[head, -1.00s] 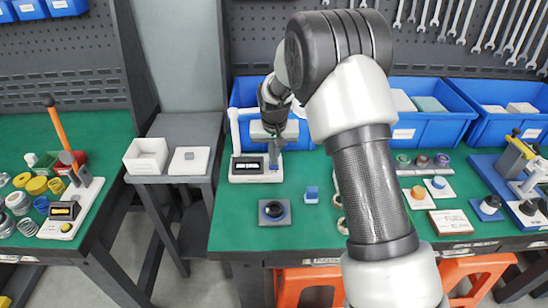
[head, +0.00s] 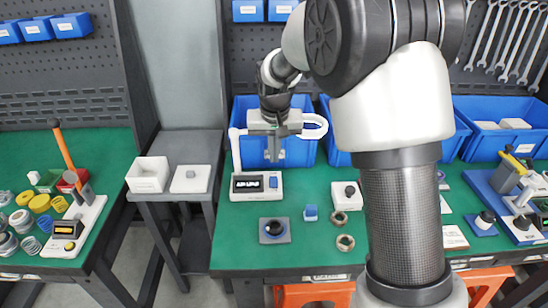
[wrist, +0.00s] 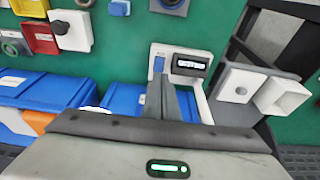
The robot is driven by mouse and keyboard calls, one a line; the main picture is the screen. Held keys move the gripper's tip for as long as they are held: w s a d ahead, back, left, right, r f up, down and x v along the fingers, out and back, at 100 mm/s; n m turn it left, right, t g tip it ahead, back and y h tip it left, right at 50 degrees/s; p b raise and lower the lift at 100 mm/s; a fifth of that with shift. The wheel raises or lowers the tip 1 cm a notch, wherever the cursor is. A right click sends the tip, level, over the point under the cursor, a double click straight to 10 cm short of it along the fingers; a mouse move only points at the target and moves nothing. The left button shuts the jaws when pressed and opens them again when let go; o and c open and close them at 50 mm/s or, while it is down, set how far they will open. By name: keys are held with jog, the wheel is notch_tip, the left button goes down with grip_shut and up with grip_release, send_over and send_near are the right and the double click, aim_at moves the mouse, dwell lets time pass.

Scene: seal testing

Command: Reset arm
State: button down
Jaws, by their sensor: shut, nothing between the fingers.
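My gripper (head: 275,154) hangs over the back of the middle bench, in front of a blue bin (head: 245,108). Its fingers are shut together and hold nothing. Below it is a white device with a dark display and a blue button (head: 258,186); it also shows in the wrist view (wrist: 182,62), just past my fingers (wrist: 168,97). A gap shows between the fingers and the device in the head view. My arm fills the right middle of the head view and hides part of the bench.
Blue bins (head: 515,125) line the back. A narrow grey table (head: 205,150) holds two white items.

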dwell(0.4)
jog(key=s+d+r+p, duration=0.35)
jog(key=s+r, duration=0.25)
jog(key=r, duration=0.6)
jog(key=s+d+r+t+p, duration=0.1)
jog(key=s+r, duration=0.3)
jog(key=s, duration=0.4)
jog(key=s+d+r+t+p, duration=0.1)
jog(key=s+d+r+p, duration=0.2)
jog(key=s, duration=0.5)
jog(key=s+d+r+p, duration=0.3)
jog(key=s+d+r, duration=0.1)
jog(key=s, duration=0.4)
jog(key=shift+s+r+t, duration=0.25)
jog(key=shift+r+t, duration=0.15)
jog(key=shift+r, duration=0.5)
